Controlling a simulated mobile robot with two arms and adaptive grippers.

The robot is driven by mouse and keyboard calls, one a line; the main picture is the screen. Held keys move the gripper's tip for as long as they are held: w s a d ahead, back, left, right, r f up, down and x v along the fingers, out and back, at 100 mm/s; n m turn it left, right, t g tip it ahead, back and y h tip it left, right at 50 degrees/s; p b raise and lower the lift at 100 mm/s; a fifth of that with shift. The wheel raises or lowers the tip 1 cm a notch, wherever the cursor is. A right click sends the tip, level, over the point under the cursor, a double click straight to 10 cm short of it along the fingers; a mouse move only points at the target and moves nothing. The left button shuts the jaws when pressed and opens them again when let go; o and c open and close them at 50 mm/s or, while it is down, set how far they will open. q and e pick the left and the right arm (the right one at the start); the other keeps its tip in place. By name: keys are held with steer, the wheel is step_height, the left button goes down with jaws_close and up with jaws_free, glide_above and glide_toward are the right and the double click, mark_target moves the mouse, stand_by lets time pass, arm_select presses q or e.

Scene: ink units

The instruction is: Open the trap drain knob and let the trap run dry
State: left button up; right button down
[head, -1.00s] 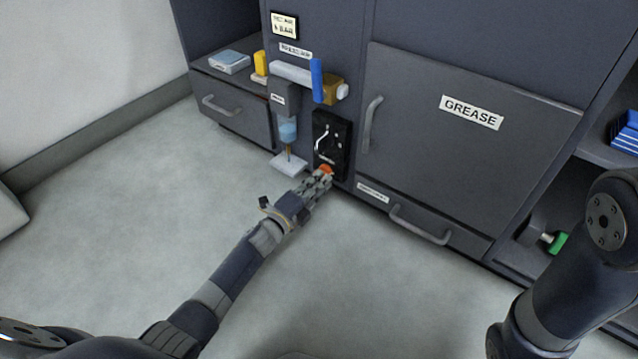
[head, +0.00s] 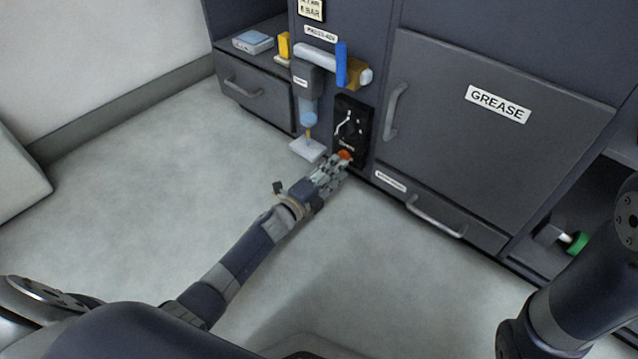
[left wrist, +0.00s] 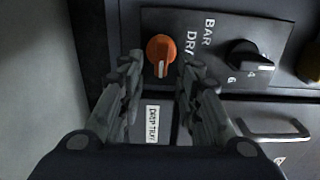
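The orange knob (head: 345,155) sits low on a black panel (head: 351,125) on the cabinet front. In the left wrist view the knob (left wrist: 160,55) carries a white pointer line. My left gripper (head: 337,166) is at the knob. Its fingers (left wrist: 161,72) are apart, one to each side of the knob, and I cannot tell whether they touch it. The trap, a bowl with blue liquid (head: 308,114), hangs left of the panel above a small white tray (head: 307,149). My right gripper is out of view; only part of my right arm shows.
A black knob (left wrist: 250,58) is on the same panel. A blue lever (head: 341,64) is above. A GREASE door (head: 500,150) and a drawer handle (head: 436,216) are to the right. A green-ended object (head: 577,243) lies on the lower right shelf. The floor (head: 150,185) is clear.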

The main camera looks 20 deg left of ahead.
arm_select(q)
steer(key=v, duration=1.1)
steer(key=shift+r, duration=0.1)
